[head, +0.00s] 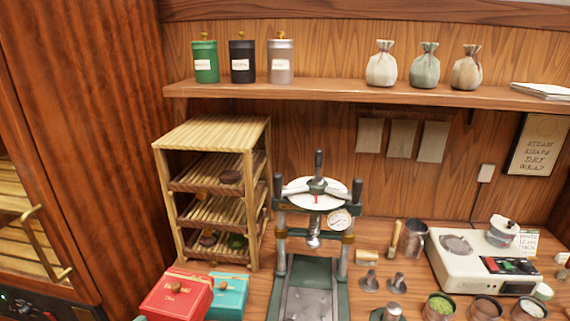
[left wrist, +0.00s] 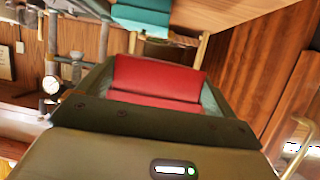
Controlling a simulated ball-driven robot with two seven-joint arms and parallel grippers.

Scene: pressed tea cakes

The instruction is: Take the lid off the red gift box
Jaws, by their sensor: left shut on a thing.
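The red gift box (head: 165,308) stands at the bottom left of the head view, at the front of the counter beside the rack. Its red lid (head: 182,283) has a small gold knob on top. In the left wrist view the red lid (left wrist: 158,72) shows between the fingers of my left gripper (left wrist: 155,88), which is shut on it. The exact grip point is hidden behind the gripper body. I cannot tell whether the lid is raised from the box. My right gripper is in neither view.
A teal gift box (head: 230,292) stands close on the right of the red one. A slatted wooden rack (head: 210,130) rises behind them. A green press (head: 315,262) stands to the right, with a scale (head: 480,262) and small bowls beyond. A wooden cabinet (head: 85,130) is at left.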

